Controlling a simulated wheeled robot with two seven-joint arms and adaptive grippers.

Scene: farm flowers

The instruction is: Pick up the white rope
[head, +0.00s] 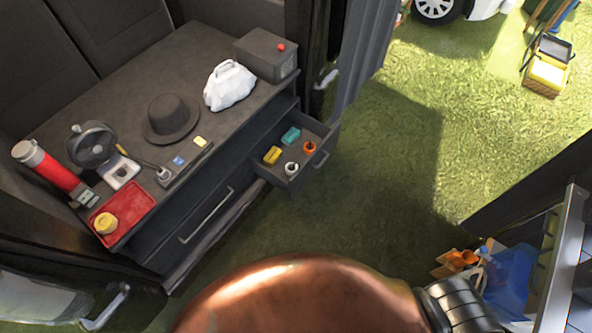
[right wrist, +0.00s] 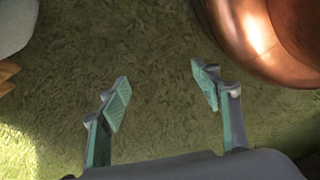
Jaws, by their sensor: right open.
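A small white coil (head: 291,168), which looks like the white rope, lies in the open drawer (head: 322,160) of the dark cabinet. Beside it in the drawer are a similar orange coil (head: 309,147), a yellow item (head: 272,155) and a teal item (head: 291,135). In the right wrist view my right gripper (right wrist: 160,92) is open and empty above the grass. It is well away from the drawer, and no rope shows in that view. My left gripper is not in view.
The cabinet top (head: 190,55) holds a black hat (head: 170,119), a white bag (head: 230,86), a fan (head: 93,145), a red cylinder (head: 46,167) and a red tray (head: 124,208). A blue container (head: 509,278) stands at right. Grass (head: 390,170) is clear beside the drawer.

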